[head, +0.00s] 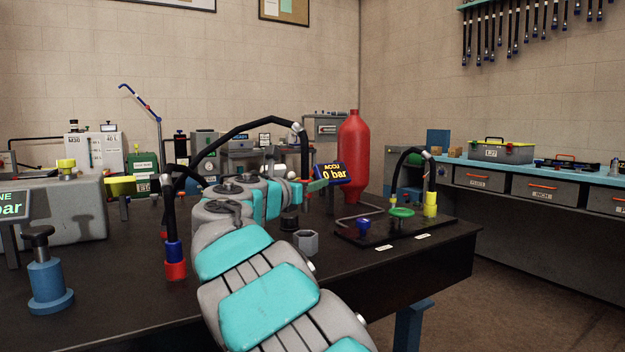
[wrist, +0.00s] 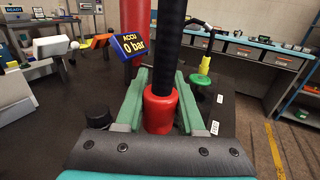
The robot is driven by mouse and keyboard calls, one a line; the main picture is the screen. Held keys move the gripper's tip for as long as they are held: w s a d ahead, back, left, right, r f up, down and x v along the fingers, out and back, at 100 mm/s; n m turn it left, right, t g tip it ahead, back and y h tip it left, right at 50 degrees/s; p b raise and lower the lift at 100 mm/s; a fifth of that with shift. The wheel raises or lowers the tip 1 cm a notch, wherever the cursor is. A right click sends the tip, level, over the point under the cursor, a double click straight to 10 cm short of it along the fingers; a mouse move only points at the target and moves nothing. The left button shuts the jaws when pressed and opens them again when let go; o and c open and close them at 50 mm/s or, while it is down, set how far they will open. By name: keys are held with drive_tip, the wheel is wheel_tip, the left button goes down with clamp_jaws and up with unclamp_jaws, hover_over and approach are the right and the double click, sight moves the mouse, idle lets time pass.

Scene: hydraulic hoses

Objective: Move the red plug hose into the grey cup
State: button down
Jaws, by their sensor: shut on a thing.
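My gripper (wrist: 160,98) is shut on the red plug (wrist: 159,112). Its green fingers stand on both sides of the plug, and the black hose (wrist: 169,45) rises from it. In the head view the hose (head: 250,123) arches over my arm and comes down at my gripper (head: 314,186), above the table. The grey cup (head: 307,243) is six-sided and stands on the table, nearer the head camera than my gripper. I cannot make out the grey cup in the wrist view. The plug's lower end is hidden there.
A second hose end with a blue collar (head: 173,252) stands in a red base (head: 175,270) at left. A small black cup (head: 289,222) is behind the grey cup. The accumulator display (head: 328,173) and red tank (head: 355,155) stand beyond. A board (head: 375,238) with fittings lies right.

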drive_tip(key=shift+f+b, duration=0.6)
drive_tip(key=shift+f, duration=1.25)
drive_tip(key=shift+p, duration=1.15)
drive_tip(key=shift+f+b, duration=1.05)
drive_tip(key=shift+f, duration=1.7)
drive_tip(key=shift+c, duration=2.2)
unclamp_jaws()
drive_tip(key=shift+s, duration=0.1)
drive_tip(key=shift+v, duration=3.85)
